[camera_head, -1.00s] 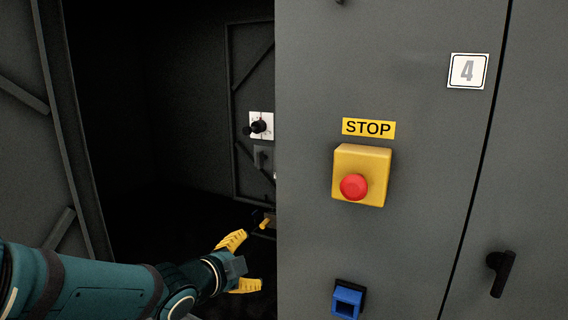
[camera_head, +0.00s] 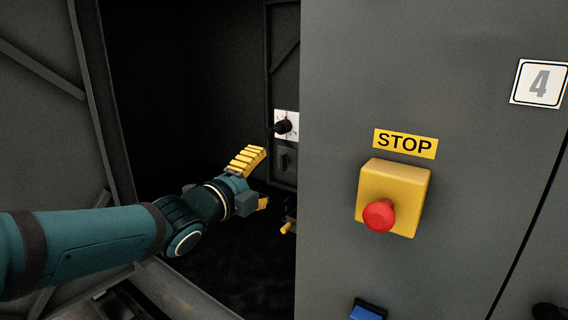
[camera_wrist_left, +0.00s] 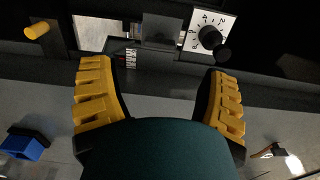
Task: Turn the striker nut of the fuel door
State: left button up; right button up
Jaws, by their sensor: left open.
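My left gripper (camera_head: 262,177) is open and empty, in front of the dark opening left of the grey panel. Its two yellow fingers also show spread apart in the left wrist view (camera_wrist_left: 159,75). No part is clearly recognisable as the striker nut or the fuel door. A black rotary knob (camera_head: 284,126) on a white plate sits inside the opening, above and right of the gripper. In the left wrist view the knob (camera_wrist_left: 210,38) is beyond the right finger, on a marked dial. My right gripper is not in view.
A yellow box with a red button (camera_head: 379,214) sticks out from the grey panel (camera_head: 330,70) under a STOP label (camera_head: 405,144). A blue part (camera_head: 367,311) is below. A yellow peg (camera_head: 287,228) is just below right of the gripper. The opening's left side has a dark frame.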

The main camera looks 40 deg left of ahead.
aim_at(281, 164)
pick_arm(q)
jog(key=w, duration=0.5)
jog(key=w+a, duration=0.1)
jog(key=w, duration=0.2)
jog(key=shift+w+p, duration=0.15)
jog(key=shift+p, duration=0.2)
jog(key=c, duration=1.2)
